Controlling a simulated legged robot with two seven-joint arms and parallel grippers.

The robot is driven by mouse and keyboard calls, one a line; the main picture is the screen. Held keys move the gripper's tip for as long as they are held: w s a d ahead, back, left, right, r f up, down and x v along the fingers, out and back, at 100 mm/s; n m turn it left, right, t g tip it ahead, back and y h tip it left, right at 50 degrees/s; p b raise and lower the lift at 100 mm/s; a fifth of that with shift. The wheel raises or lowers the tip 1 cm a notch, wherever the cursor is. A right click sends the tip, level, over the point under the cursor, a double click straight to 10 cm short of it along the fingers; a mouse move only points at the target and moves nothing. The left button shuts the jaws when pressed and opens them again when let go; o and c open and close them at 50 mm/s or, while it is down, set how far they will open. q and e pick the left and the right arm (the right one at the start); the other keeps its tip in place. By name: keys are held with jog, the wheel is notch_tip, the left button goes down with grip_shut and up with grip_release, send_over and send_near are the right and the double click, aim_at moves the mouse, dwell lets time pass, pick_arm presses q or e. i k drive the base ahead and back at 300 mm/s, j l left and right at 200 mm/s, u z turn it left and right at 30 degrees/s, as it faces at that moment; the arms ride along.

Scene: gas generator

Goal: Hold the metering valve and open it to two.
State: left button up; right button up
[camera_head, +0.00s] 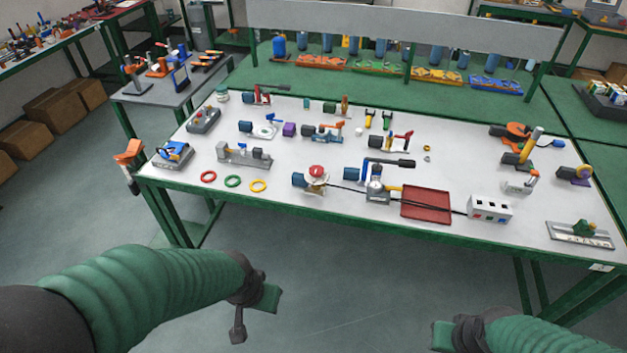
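No part is clearly labelled as the metering valve. A grey plate with a green knob and small dark marks (580,235) lies at the table's front right corner and may be it; the marks are too small to read. A valve-like part with a red knob (316,172) and a blue end stands near the table's front middle. My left gripper (254,312) is low at the left, in front of the table and apart from it, fingers spread and empty. My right gripper (455,336) is at the bottom edge, partly cut off, also away from the table; its finger gap is unclear.
The white-topped table (400,235) has green legs and carries several fittings. A red tray (426,204) and a white box (490,208) sit near its front edge. Red, green and yellow rings (233,181) lie at front left. Floor between me and the table is clear.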

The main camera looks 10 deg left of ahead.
aim_at(315, 170)
jog(key=i+j, duration=0.95)
jog(key=j, duration=0.15)
